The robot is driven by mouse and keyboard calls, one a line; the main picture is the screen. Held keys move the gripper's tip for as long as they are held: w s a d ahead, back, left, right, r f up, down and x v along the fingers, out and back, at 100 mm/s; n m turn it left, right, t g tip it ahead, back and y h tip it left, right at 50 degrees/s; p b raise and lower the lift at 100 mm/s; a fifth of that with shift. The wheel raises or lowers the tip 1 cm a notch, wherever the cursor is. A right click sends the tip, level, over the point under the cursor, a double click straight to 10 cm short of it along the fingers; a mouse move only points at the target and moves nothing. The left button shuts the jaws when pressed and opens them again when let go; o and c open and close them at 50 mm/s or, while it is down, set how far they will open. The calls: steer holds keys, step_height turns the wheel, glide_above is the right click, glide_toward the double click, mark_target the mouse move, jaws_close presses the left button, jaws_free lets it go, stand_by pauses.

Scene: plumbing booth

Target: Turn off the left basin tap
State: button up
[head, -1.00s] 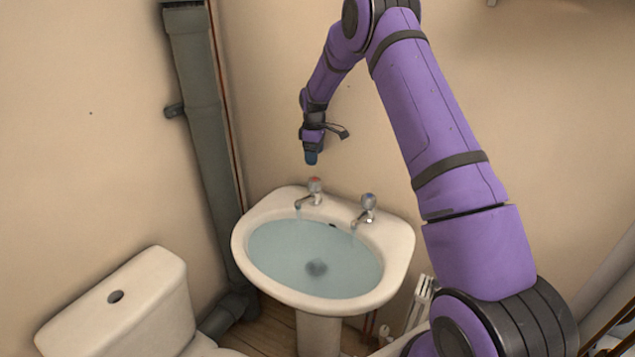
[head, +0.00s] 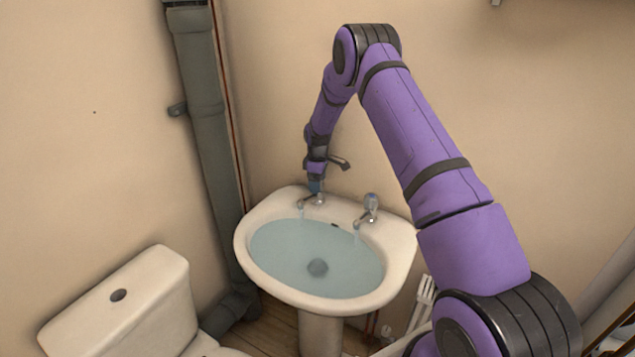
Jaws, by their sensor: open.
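The left basin tap (head: 311,200) stands on the back rim of the white basin (head: 403,252), and a thin stream of water shows below its spout. My gripper (head: 315,187) is open and points down right over this tap, covering its red-marked top. I cannot tell whether the fingers touch the tap head. The right basin tap (head: 368,208) has a blue-marked top and also shows a thin stream of water. The basin holds water (head: 290,262).
A white toilet cistern (head: 150,300) stands at the lower left. A grey pipe (head: 205,120) runs down the wall in the corner. The wall (head: 265,100) left of my arm is clear. White-handled items (head: 424,297) stand right of the basin.

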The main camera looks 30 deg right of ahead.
steer(key=c, duration=0.9)
